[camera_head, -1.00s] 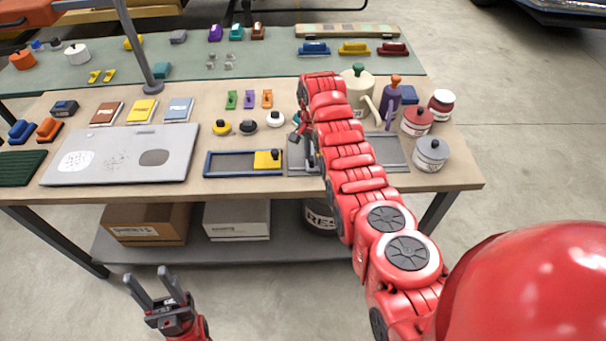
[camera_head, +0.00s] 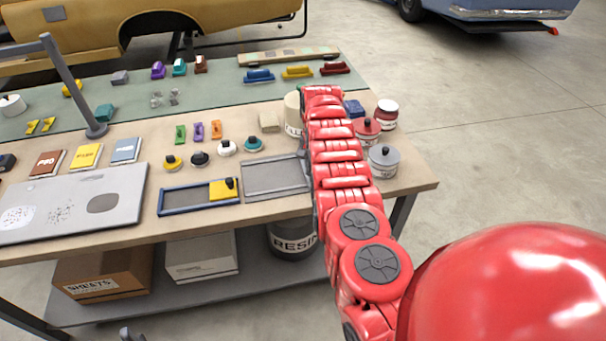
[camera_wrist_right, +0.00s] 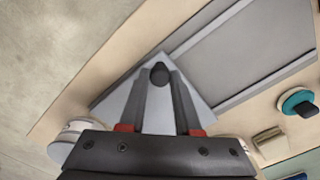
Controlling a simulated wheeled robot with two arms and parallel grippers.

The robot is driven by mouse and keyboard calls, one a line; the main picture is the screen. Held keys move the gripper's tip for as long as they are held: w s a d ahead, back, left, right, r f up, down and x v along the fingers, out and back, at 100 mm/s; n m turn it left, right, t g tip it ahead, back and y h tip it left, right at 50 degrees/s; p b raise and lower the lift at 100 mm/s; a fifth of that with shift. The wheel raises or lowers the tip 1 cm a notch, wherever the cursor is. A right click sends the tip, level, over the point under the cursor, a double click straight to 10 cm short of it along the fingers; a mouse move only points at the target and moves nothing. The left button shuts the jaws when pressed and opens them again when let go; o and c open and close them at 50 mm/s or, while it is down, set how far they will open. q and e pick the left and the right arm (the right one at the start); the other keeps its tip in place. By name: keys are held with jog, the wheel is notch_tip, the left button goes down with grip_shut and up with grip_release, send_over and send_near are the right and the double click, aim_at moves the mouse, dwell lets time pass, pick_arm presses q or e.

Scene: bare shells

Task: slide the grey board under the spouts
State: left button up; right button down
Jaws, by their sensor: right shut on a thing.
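The grey board (camera_wrist_right: 125,100) with a black knob (camera_wrist_right: 159,73) shows in the right wrist view. My right gripper (camera_wrist_right: 160,80) is shut on the knob, one finger on each side. The board sits turned at an angle by the end of a grey frame (camera_wrist_right: 245,50); whether it rests inside the frame cannot be told. In the head view the frame's visible part (camera_head: 275,177) is empty, and my right arm hides the board and gripper. The spouts are hidden too; part of a cream pot (camera_head: 292,113) shows. Only a tip of my left gripper (camera_head: 131,334) shows.
A blue frame with a yellow board (camera_head: 222,190) lies left of the grey frame. A teal knob (camera_head: 254,144) and a beige block (camera_head: 269,121) are behind it. A grey can (camera_head: 384,162) and red cans stand at the right, near the table's edge.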

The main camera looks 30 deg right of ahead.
jog(key=shift+s+d, duration=0.1)
jog(key=shift+d, duration=0.15)
jog(key=c, duration=1.1)
grip_release()
jog(key=o, duration=0.5)
jog(key=shift+d, duration=0.15)
jog(key=shift+r, duration=0.4)
notch_tip(320, 180, up, 17)
jog(key=shift+f, duration=0.2)
